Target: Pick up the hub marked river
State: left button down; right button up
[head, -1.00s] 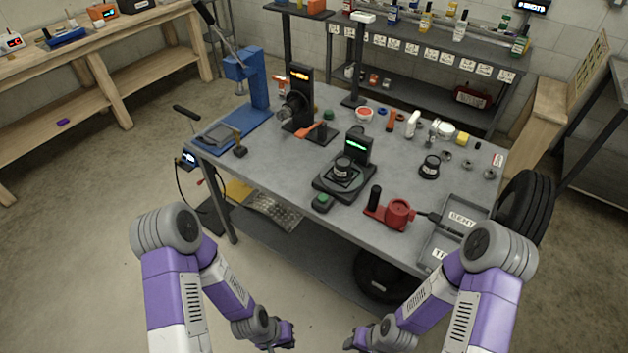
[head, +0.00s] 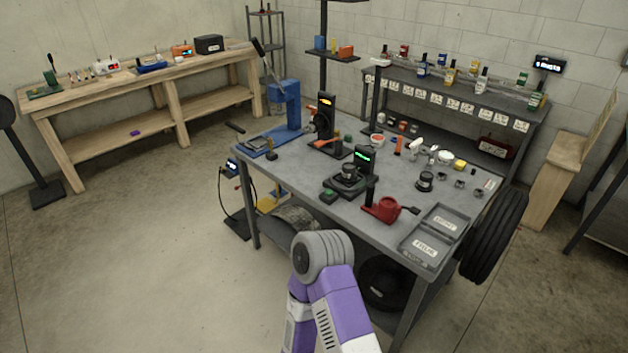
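A dark round hub (head: 425,181) stands on the grey metal table (head: 300,180), right of its middle. Another dark round part (head: 349,172), which looks like a hub, sits on the black stand with a green-lit display (head: 364,160). I cannot read a river mark on either one. Small grey ring-like parts (head: 460,184) lie to the right of the standing hub. One purple and white arm of mine, apparently the right, rises at the bottom centre in front of the table. Neither gripper is in view.
A red tool (head: 384,209) and two grey trays, one labelled BENT (head: 447,221) and one TRUE (head: 424,247), lie near the table's front right. A tyre (head: 495,235) leans at the right end. A wooden bench (head: 150,85) stands back left.

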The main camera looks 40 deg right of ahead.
aim_at(348, 175)
jog(key=u, duration=0.25)
jog(key=i, duration=1.35)
jog(key=z, duration=0.7)
jog(key=i, duration=1.25)
jog(key=z, duration=1.15)
